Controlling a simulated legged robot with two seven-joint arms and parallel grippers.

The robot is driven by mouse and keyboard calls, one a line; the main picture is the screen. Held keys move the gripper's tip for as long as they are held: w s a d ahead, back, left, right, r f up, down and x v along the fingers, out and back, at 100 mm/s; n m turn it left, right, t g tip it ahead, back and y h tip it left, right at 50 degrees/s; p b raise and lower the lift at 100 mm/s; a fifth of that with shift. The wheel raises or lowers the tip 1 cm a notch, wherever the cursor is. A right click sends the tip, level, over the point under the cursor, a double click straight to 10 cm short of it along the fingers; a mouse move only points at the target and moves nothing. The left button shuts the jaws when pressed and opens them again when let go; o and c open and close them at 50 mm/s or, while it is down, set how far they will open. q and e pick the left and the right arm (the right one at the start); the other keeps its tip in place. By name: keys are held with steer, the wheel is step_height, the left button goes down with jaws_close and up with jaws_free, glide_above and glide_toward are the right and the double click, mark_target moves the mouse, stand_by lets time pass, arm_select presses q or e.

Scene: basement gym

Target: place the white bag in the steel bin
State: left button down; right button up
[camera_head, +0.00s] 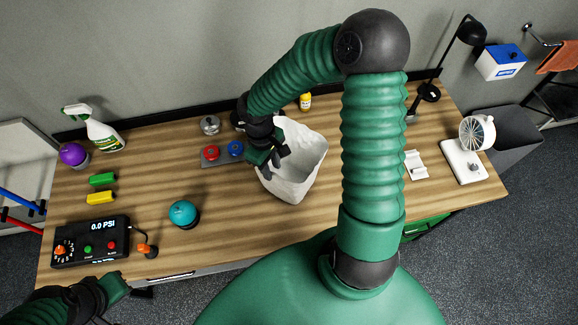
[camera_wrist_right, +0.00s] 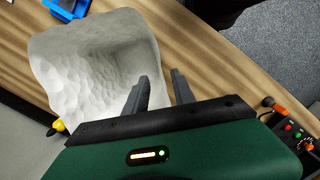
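The white bag (camera_head: 308,168) stands upright and open-topped on the wooden table, right of the red and blue buttons. My right gripper (camera_head: 281,153) is at its left rim. In the right wrist view, the two dark fingers (camera_wrist_right: 160,82) are apart at the edge of the bag (camera_wrist_right: 80,65), one over its mouth and one by its outer side. I cannot tell if they touch it. My left gripper (camera_head: 138,291) is low at the table's front left corner; its fingers are mostly hidden. A dark grey open bin (camera_head: 518,138), perhaps the steel bin, stands beyond the table's right end.
A white fan (camera_head: 466,160) and a black lamp (camera_head: 430,92) stand at the table's right end, between bag and bin. My right arm hides part of the table right of the bag.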

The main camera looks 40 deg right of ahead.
steer(key=shift+s+f, duration=0.15)
steer(key=shift+f, duration=0.6)
steer(key=shift+a+r, duration=0.1)
steer(key=shift+a, duration=0.2)
steer(key=shift+c, duration=0.3)
steer(key=shift+a, duration=0.15)
steer(key=shift+c, duration=1.1)
jaws_close()
steer(key=shift+d, duration=0.25)
steer(key=shift+a, duration=0.1)
